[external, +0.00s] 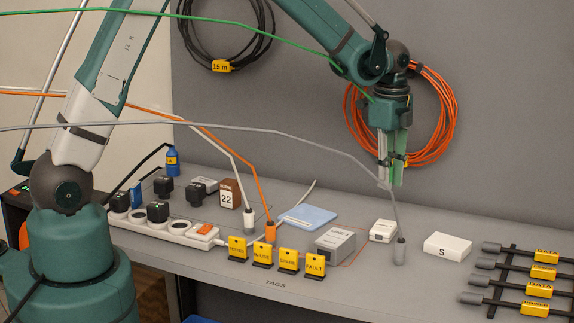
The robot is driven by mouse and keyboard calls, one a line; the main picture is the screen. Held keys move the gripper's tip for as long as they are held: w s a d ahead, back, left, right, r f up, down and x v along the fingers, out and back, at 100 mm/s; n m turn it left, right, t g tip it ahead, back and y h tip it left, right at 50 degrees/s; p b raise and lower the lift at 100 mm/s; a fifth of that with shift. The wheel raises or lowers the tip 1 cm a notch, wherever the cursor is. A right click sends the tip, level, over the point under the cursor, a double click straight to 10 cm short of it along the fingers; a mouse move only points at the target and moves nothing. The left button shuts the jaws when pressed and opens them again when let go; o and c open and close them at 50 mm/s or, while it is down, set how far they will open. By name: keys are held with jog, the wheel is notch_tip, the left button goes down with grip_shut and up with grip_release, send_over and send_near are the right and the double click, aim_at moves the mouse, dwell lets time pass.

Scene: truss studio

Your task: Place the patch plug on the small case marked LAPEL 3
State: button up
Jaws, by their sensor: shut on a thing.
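My gripper (392,180) is above the back of the bench, pointing down, with its fingers shut. A green cable (290,42) runs down to it. The thing between the fingers is mostly hidden, and I cannot clearly make out its shape; it may be the plug of the green cable. Below and in front, a grey case (335,244) and a smaller white case (383,231) sit on the bench. The gripper is well above the white case and touches neither.
A grey plug (400,252) stands right of the white case, its cable passing near my fingertips in the picture. A white box marked S (447,246) is farther right. Yellow tags (288,261), orange plug (270,231), white plug (249,222) and power strip (165,223) crowd the left.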

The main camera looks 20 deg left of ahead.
send_over(384, 225)
jog(key=shift+s+f, duration=0.1)
jog(key=shift+f, duration=3)
jog(key=shift+f, duration=0.1)
jog(key=shift+f, duration=1.8)
jog(key=shift+f, duration=0.15)
jog(key=o, duration=0.9)
jog(key=shift+r, duration=0.2)
jog(key=shift+r, duration=6)
